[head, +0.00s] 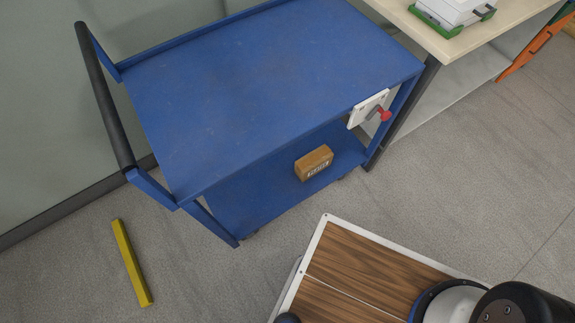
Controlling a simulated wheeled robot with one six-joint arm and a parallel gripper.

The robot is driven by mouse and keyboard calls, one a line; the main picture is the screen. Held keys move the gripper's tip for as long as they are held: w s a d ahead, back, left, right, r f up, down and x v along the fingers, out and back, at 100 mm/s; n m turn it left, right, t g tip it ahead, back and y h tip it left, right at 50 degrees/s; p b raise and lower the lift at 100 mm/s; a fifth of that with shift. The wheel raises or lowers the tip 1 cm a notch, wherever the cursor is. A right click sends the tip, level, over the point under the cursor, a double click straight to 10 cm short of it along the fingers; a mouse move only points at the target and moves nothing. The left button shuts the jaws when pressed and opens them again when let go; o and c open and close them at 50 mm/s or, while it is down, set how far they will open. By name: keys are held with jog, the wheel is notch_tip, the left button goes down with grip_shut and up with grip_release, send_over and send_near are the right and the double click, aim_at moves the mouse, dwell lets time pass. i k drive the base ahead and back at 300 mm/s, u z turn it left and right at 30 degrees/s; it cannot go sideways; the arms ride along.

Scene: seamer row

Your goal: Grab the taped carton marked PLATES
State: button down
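A small brown carton (314,162) sits on the lower shelf of the blue cart, near the shelf's right end. It has pale lettering on its front face, too small to read for certain. The cart's top shelf overhangs close above and behind it. My gripper is not in view.
The blue cart (265,75) has an empty top and a black push handle (104,95) at left. A white plate with a red knob (368,109) is on its right corner. A yellow bar (132,262) lies on the floor. A pale bench (445,42) stands at right.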

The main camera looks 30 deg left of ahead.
aim_at(307, 167)
jog(key=z, duration=0.3)
jog(key=k, duration=0.6)
jog(key=u, duration=0.6)
jog(key=i, duration=0.1)
jog(key=z, duration=0.05)
